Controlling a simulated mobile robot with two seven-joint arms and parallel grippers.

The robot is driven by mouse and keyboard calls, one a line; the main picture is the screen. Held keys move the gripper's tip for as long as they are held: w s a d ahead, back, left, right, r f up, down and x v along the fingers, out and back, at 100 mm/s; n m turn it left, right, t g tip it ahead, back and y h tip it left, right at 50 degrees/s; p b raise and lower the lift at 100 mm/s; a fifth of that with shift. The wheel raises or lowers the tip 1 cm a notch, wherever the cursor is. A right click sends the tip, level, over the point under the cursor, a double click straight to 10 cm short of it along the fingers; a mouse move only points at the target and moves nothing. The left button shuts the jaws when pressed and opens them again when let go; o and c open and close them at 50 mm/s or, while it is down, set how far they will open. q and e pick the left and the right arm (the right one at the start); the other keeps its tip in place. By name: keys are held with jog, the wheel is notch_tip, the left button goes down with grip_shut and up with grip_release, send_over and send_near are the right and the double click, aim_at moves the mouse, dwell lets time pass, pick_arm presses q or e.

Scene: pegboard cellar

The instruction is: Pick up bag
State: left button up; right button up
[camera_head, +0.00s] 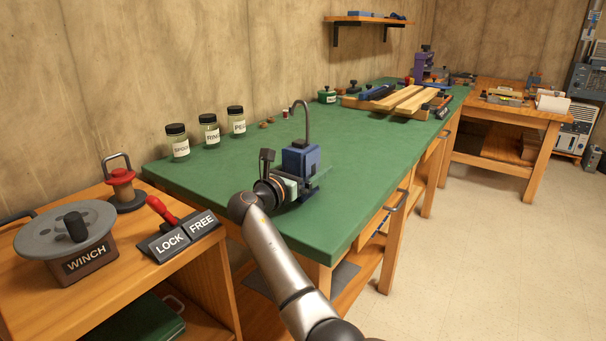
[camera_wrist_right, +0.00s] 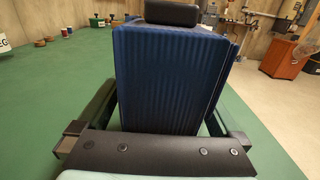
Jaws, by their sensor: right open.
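A blue bag (camera_head: 302,158) stands upright on the green worktop, with a tall dark hooked piece rising behind or from its top. In the right wrist view the bag (camera_wrist_right: 168,80) fills the middle, with ribbed blue faces and a black block on top. My right gripper (camera_head: 308,190) is at the bag's near side. Its jaws are open, with one finger low on each side of the bag in the wrist view; I cannot tell whether they touch it. The bag's far side is hidden. My left gripper is not in view.
Labelled jars (camera_head: 210,131) stand left along the wall. A winch (camera_head: 66,235) and a LOCK/FREE switch (camera_head: 180,236) sit on the wooden bench at the left. Wooden planks (camera_head: 400,98) lie further back. The green top (camera_head: 345,205) is clear right of the bag.

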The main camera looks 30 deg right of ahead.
jog(key=c, duration=1.4)
grip_shut()
jog(key=shift+r, duration=0.1)
